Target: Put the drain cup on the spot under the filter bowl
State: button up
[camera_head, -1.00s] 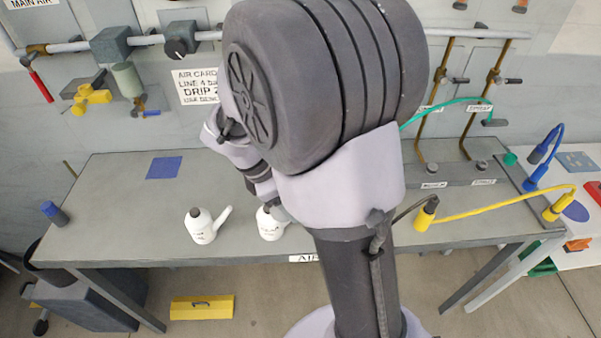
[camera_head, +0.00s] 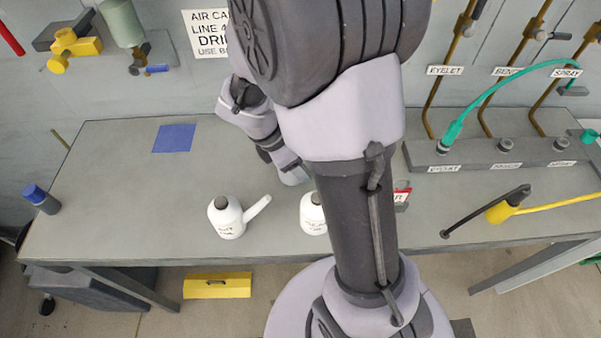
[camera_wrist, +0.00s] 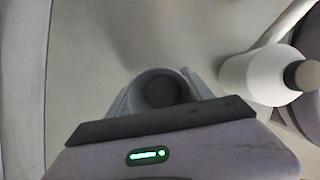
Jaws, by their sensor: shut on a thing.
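The drain cup (camera_wrist: 158,90) is a small grey round cup with a dark inside, seen from above in the wrist view. My gripper (camera_wrist: 162,98) is shut on it, with one finger on each side. I cannot tell whether the cup touches the bench. In the head view my gripper (camera_head: 293,174) is behind the right white bottle and partly hidden by my arm. The filter bowl (camera_head: 121,22) is a pale green cylinder on the wall at upper left. A blue square spot (camera_head: 174,138) lies bare on the bench below it, left of my gripper.
Two white bottles, left (camera_head: 227,218) and right (camera_head: 313,214), stand near the bench front. One bottle (camera_wrist: 262,76) is close to the right of the cup. A blue-capped dark container (camera_head: 41,199) stands at far left. The bench (camera_head: 120,200) is clear around the blue square.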

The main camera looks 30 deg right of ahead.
notch_tip(320, 180, down, 2)
jog(key=shift+r, duration=0.25)
jog(key=shift+f, duration=0.2)
jog(key=o, duration=1.4)
jog(key=shift+r, duration=0.15)
